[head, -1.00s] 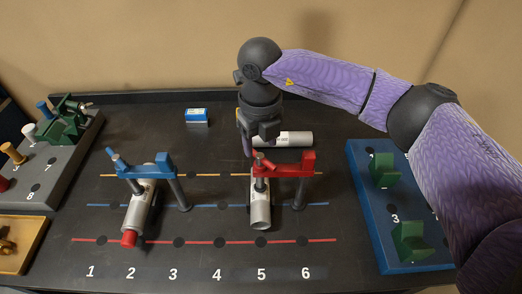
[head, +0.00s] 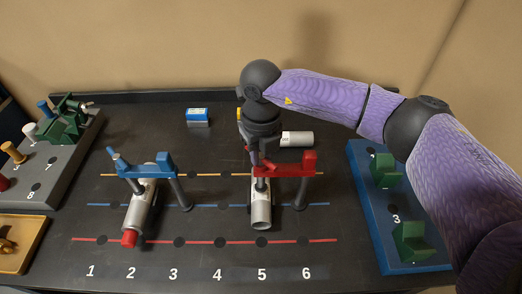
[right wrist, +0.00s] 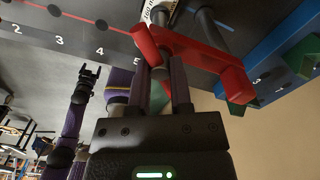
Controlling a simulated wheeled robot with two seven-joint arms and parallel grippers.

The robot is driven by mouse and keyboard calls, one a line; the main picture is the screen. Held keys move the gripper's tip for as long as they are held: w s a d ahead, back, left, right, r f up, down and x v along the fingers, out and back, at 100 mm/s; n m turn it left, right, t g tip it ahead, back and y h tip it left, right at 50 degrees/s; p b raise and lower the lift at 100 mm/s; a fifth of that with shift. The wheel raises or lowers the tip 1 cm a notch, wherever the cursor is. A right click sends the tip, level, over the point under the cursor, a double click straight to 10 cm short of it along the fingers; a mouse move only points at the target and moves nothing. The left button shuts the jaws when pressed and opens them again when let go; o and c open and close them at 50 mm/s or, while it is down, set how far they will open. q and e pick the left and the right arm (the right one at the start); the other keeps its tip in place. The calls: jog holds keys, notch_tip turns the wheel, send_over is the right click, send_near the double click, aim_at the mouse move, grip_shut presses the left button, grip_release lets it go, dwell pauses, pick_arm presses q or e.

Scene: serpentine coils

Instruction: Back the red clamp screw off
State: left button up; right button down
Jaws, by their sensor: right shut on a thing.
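The red clamp (head: 290,169) bridges a grey pipe (head: 261,212) on the board, above label 5. Its dark screw stem (head: 261,186) comes down onto the pipe. My right gripper (head: 259,162) is at the left end of the clamp, shut on the top of the clamp screw and hiding most of it. In the right wrist view the red clamp (right wrist: 205,63) lies just beyond my fingers (right wrist: 161,85), with a red cylinder close to their tips. My left gripper (right wrist: 88,72) shows small in that view, open and empty, away from the clamp.
A blue and silver block (head: 197,117) and a white tube (head: 298,138) lie behind. The board's front middle is clear.

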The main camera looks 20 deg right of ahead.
aim_at(261, 155)
jog(key=m+p, duration=0.1)
jog(key=m, duration=0.2)
jog(key=shift+r, duration=0.1)
jog(key=c, duration=0.5)
grip_release()
jog(key=shift+c, duration=0.2)
jog(key=shift+r, duration=0.15)
pick_arm(q)
jog(key=shift+a+r, duration=0.1)
jog(key=shift+r, duration=0.6)
pick_arm(e)
notch_tip(261, 155, up, 10)
jog(key=shift+f, duration=0.25)
pick_arm(q)
jog(key=shift+a, duration=0.15)
